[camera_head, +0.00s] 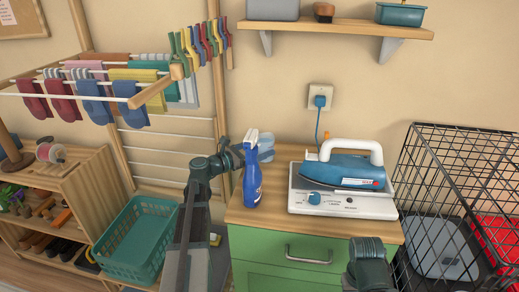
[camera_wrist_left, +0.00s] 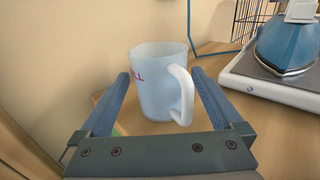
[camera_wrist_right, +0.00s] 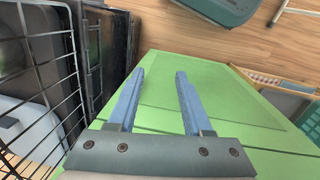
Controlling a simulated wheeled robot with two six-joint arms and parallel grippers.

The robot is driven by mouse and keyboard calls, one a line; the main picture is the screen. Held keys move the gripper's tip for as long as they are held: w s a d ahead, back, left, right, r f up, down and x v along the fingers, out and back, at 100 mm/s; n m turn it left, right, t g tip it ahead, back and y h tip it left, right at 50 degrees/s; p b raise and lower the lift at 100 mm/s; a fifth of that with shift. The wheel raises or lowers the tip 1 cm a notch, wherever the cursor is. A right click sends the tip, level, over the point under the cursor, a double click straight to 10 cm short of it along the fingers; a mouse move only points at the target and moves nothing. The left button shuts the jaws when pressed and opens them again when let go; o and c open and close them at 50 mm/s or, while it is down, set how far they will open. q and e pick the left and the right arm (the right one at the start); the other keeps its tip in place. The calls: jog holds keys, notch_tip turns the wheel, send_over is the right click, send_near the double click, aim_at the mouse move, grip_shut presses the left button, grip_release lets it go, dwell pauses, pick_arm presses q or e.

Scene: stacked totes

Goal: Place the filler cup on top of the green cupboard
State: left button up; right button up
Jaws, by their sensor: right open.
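The filler cup (camera_wrist_left: 160,80), pale and translucent with red letters and a handle, is between my left gripper's fingers (camera_wrist_left: 160,78) in the left wrist view. I cannot tell whether the fingers press on it. It appears over the back left of the green cupboard's wooden top (camera_wrist_left: 255,110); whether its base rests there is unclear. In the head view the cup (camera_head: 267,142) is partly hidden behind a spray bottle, and my left gripper (camera_head: 237,156) is left of that bottle. My right gripper (camera_wrist_right: 159,73) is open and empty, in front of the green cupboard (camera_wrist_right: 230,110).
The blue and white spray bottle (camera_head: 252,180) stands at the top's left edge, close to my left gripper. An iron (camera_head: 345,170) on a white base (camera_head: 345,206) fills the top's right side. A wire crate (camera_head: 450,180) is at right, a teal basket (camera_head: 135,240) at left.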

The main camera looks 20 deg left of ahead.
pick_arm(q)
jog(key=shift+r, duration=0.1)
jog(key=shift+s+a, duration=0.1)
jog(key=shift+s, duration=0.1)
jog(key=v, duration=1.1)
jog(key=shift+s+a, duration=0.2)
jog(key=shift+s, duration=0.05)
